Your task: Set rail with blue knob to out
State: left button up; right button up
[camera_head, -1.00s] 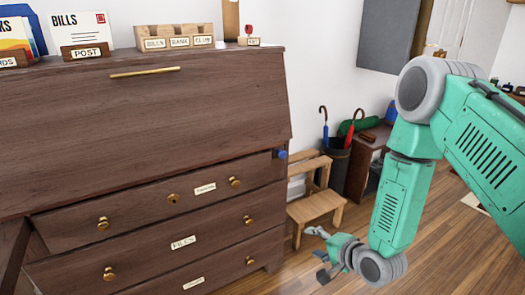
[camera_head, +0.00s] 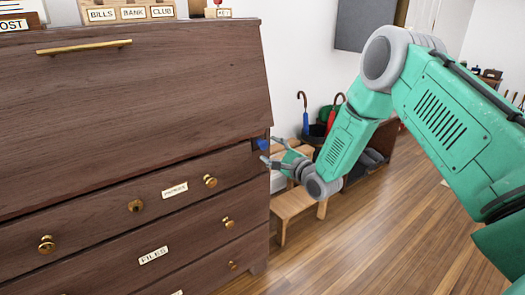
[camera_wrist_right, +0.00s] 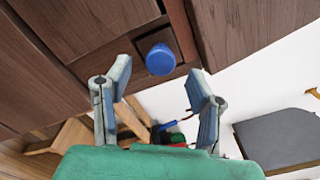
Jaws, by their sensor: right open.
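The blue knob (camera_head: 262,145) is on the right front edge of the dark wooden bureau, just below the slanted lid. In the right wrist view the blue knob (camera_wrist_right: 160,60) sits on the square wooden end of the rail (camera_wrist_right: 146,40), which looks flush or nearly flush in its slot. My right gripper (camera_head: 270,150) is open beside the knob. In the right wrist view its two fingers (camera_wrist_right: 158,78) are spread, one to each side of the knob and seemingly short of it. I cannot tell whether they touch it. My left gripper is out of view.
The closed lid (camera_head: 130,100) has a brass handle (camera_head: 84,47). Drawers with brass knobs (camera_head: 136,206) lie below the rail. A wooden step stool (camera_head: 290,203) and an umbrella stand (camera_head: 318,131) are behind my right arm. The floor (camera_head: 370,240) at right is clear.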

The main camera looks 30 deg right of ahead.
aim_at(266, 147)
jog(key=w+b, duration=0.1)
jog(key=w, duration=0.2)
jog(key=shift+w+a+f, duration=0.1)
jog(key=shift+w, duration=0.2)
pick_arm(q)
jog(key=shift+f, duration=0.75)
pick_arm(e)
jog(key=shift+w+a, duration=0.2)
jog(key=shift+w, duration=0.1)
